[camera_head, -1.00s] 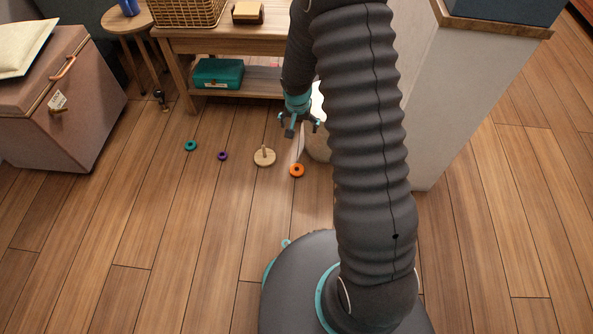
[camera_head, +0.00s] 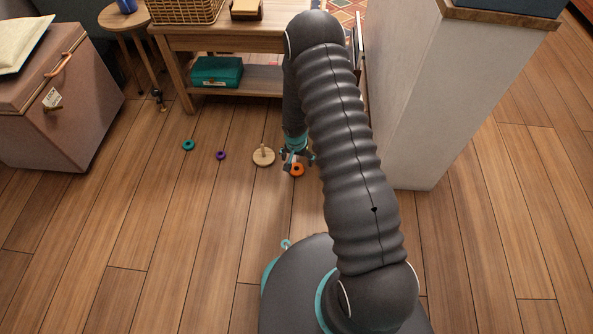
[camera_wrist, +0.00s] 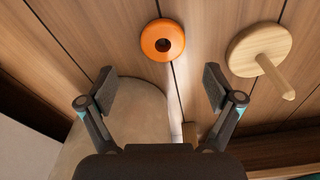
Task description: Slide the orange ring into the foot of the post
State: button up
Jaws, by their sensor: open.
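The orange ring (camera_head: 297,170) lies flat on the wooden floor; in the wrist view the ring (camera_wrist: 162,40) shows whole, with a dark hole, ahead of the fingertips and between their lines. The post (camera_wrist: 275,75) is a pale wooden peg on a round base (camera_wrist: 246,42), to the right of the ring in the wrist view and just left of it in the head view (camera_head: 264,156). The post is bare. My gripper (camera_wrist: 160,90) is open and empty. In the head view my gripper (camera_head: 296,160) is at the ring, partly covering it; contact cannot be told.
A teal ring (camera_head: 188,145) and a purple ring (camera_head: 221,155) lie on the floor left of the post. A wooden bench (camera_head: 240,90) with a teal box (camera_head: 217,71) stands behind. A pale cabinet (camera_head: 425,100) stands to the right.

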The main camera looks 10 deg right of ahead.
aim_at(297, 170)
jog(key=shift+w+a+f+b, duration=0.1)
jog(key=shift+f+b, duration=0.2)
jog(key=shift+f, duration=1.15)
jog(key=shift+w+a+f+b, duration=0.1)
jog(key=shift+f+b, duration=0.2)
jog(key=shift+f, duration=1.1)
jog(key=shift+c, duration=0.3)
jog(key=c, duration=0.9)
